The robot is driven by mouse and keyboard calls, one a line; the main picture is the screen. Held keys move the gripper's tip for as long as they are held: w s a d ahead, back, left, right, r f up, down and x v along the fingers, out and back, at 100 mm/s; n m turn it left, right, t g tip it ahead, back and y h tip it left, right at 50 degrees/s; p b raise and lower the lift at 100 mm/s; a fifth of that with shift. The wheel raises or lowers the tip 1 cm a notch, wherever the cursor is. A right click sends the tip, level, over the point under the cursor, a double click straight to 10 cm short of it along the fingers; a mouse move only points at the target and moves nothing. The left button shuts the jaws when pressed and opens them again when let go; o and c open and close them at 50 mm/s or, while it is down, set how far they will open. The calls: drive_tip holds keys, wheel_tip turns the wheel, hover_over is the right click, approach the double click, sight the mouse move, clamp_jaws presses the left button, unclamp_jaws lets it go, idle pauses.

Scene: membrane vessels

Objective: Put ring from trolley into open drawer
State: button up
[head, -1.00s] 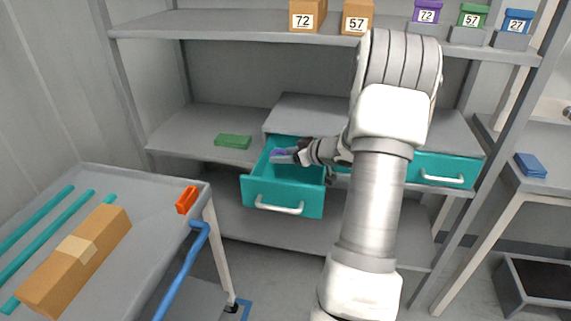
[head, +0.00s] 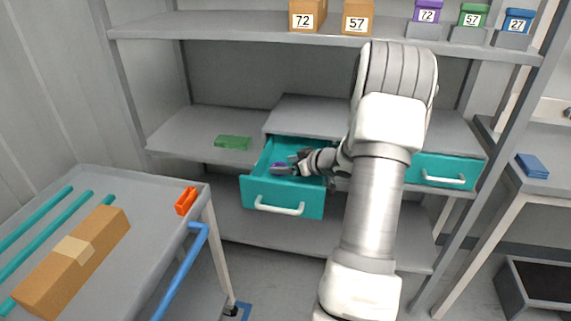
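The open teal drawer (head: 262,195) sticks out from a grey cabinet on the middle shelf. My gripper (head: 284,169) reaches into it from the right, low between the drawer walls. A small purple thing, which looks like the ring (head: 278,165), is at the fingertips and appears held. The fingers are small in view, and I cannot tell whether the ring touches the drawer floor. The trolley (head: 150,185) stands at the left.
The trolley carries a cardboard box (head: 72,262), teal rods (head: 50,225) and an orange block (head: 186,201). A green block (head: 233,142) lies on the shelf left of the drawer. A second teal drawer (head: 445,172) is shut. Labelled boxes stand on the upper shelf.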

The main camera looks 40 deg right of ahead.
drive_tip(key=shift+o, duration=0.6)
drive_tip(key=shift+r, duration=0.3)
drive_tip(key=p+v, duration=0.3)
drive_tip(key=v, duration=0.9)
drive_tip(key=shift+r, duration=0.3)
